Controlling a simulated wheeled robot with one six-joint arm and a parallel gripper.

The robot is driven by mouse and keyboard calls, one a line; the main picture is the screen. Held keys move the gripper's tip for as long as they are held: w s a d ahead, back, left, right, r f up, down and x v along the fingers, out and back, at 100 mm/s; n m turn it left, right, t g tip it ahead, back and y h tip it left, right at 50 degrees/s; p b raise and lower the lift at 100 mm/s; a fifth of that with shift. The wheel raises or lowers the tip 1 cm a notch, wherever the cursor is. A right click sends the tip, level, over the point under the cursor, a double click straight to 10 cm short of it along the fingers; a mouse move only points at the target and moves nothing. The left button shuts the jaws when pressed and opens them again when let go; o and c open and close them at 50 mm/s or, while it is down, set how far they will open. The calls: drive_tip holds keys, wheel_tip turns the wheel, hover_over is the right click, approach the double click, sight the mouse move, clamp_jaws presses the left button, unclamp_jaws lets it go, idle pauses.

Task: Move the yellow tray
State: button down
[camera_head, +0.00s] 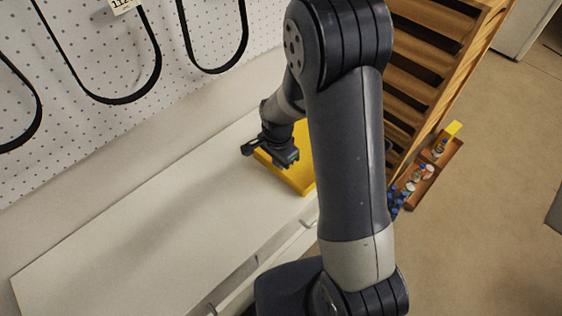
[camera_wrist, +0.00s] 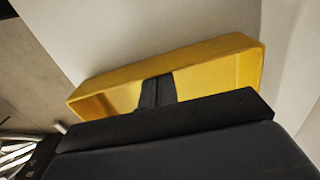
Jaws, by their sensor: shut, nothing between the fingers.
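The yellow tray (camera_head: 300,178) lies on the white worktop, partly hidden behind my arm in the head view. My gripper (camera_head: 270,153) is low over the tray's left part. In the wrist view the tray (camera_wrist: 180,62) stretches across the middle, with a long wall and its right end showing. My gripper's dark fingers (camera_wrist: 157,90) are close together in front of that long wall, with nothing seen between them. I cannot tell whether they touch the tray. The tray's near part is hidden by the gripper body.
The white worktop (camera_head: 130,235) is clear to the left of the tray. A white pegboard (camera_head: 100,60) with black loops stands behind it. A wooden slatted rack (camera_head: 415,75) is to the right, with a wooden box (camera_head: 440,165) of small bottles beside it.

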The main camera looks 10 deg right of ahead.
drive_tip(key=s+a+b, duration=0.1)
drive_tip(key=s+a, duration=0.8)
drive_tip(key=a, duration=0.5)
drive_tip(key=s+a+b, duration=0.2)
drive_tip(key=s+a, duration=0.8)
drive_tip(key=a, duration=0.5)
drive_tip(key=s+a+b, duration=0.1)
drive_tip(key=s+a, duration=0.9)
drive_tip(key=a, duration=0.4)
drive_tip(key=shift+s+a+b, duration=0.1)
drive_tip(key=shift+a+b, duration=0.2)
drive_tip(key=shift+a, duration=0.1)
